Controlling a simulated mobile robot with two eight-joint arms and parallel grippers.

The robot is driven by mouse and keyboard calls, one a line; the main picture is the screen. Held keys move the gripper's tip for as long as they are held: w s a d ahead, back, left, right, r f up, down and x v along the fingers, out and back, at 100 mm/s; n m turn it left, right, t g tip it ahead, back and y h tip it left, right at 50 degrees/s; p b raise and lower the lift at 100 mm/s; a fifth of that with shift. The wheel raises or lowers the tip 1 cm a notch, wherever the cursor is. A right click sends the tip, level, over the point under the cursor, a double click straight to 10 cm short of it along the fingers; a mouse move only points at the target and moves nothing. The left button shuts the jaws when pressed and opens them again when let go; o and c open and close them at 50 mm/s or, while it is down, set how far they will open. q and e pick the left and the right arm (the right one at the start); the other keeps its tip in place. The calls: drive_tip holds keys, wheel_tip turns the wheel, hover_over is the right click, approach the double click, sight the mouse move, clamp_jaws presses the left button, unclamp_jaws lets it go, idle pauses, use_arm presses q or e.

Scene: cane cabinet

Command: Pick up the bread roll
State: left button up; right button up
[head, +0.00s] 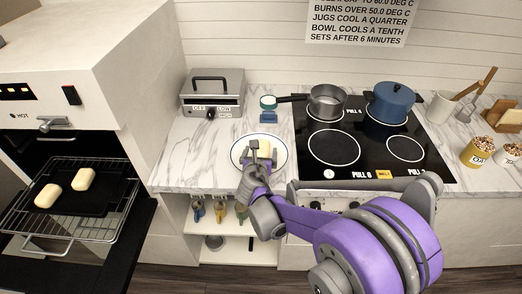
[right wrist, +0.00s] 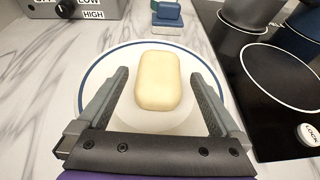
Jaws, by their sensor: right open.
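A pale yellow bread roll (right wrist: 158,80) lies on a white plate with a blue rim (right wrist: 93,78) in the right wrist view. The roll also shows in the head view (head: 265,147), partly covered by my gripper. My right gripper (right wrist: 157,92) is open, with one finger on each side of the roll and a gap on both sides. In the head view my right gripper (head: 257,153) is over the plate (head: 279,160). Two more pale rolls, a left one (head: 47,195) and a right one (head: 84,179), lie on a dark tray (head: 98,199) in the open oven. My left gripper is not seen.
A black cooktop (head: 365,168) with a grey saucepan (head: 327,101) and a blue pot (head: 390,102) is right of the plate. A grey appliance (head: 212,92) and a small blue scale-like item (head: 268,108) stand behind it. Marble counter is bare left of the plate.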

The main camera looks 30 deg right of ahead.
sight(260, 151)
drive_tip(key=shift+x, duration=1.6)
drive_tip(key=shift+r, duration=0.1)
drive_tip(key=c, duration=1.3)
